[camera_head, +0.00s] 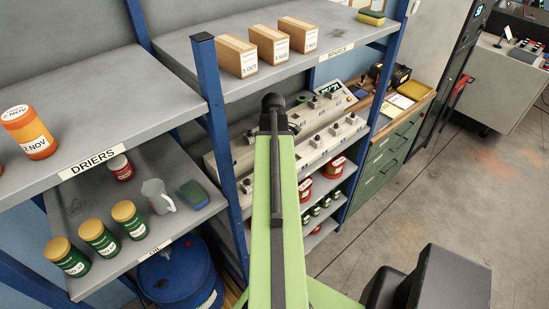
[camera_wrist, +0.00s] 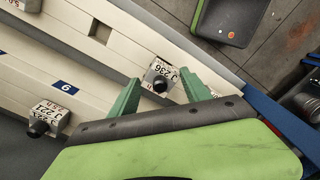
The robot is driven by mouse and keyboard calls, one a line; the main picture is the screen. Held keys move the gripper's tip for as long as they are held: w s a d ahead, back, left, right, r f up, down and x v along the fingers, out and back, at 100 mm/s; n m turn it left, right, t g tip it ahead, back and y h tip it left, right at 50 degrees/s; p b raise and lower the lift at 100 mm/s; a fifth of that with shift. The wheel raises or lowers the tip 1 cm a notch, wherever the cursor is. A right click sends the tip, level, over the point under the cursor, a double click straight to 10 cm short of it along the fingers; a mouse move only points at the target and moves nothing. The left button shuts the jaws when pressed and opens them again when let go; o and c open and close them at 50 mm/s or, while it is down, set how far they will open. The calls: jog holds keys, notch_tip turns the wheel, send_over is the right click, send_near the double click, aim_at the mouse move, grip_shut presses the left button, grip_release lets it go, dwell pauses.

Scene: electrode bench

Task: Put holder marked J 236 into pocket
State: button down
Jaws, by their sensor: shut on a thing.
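In the wrist view, the holder marked J 236 (camera_wrist: 160,74) is a small pale block with a black knob. It sits between the two green fingers of my gripper (camera_wrist: 159,88), which is shut on it. The holder is over the pale rail (camera_wrist: 130,45); I cannot tell whether it touches the rail. A dark empty pocket (camera_wrist: 100,31) is in this rail, up and left of the holder. In the head view my arm hides the gripper and the holder J 236.
Another holder marked J 221 (camera_wrist: 48,118) and a blue 9 plate (camera_wrist: 66,86) are at lower left in the wrist view. In the head view, pale racks (camera_head: 340,135) with several holders stand between blue posts (camera_head: 210,85), under a grey shelf (camera_head: 335,45) with cartons.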

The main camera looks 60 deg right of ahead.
jog(key=shift+f+b, duration=1.65)
jog(key=shift+c, duration=2.1)
grip_release()
jog(key=shift+r, duration=0.15)
notch_tip(320, 180, up, 8)
jog(key=p, duration=0.7)
jog(key=shift+f+p, duration=0.2)
jog(key=shift+p, duration=0.2)
jog(key=shift+f, duration=0.15)
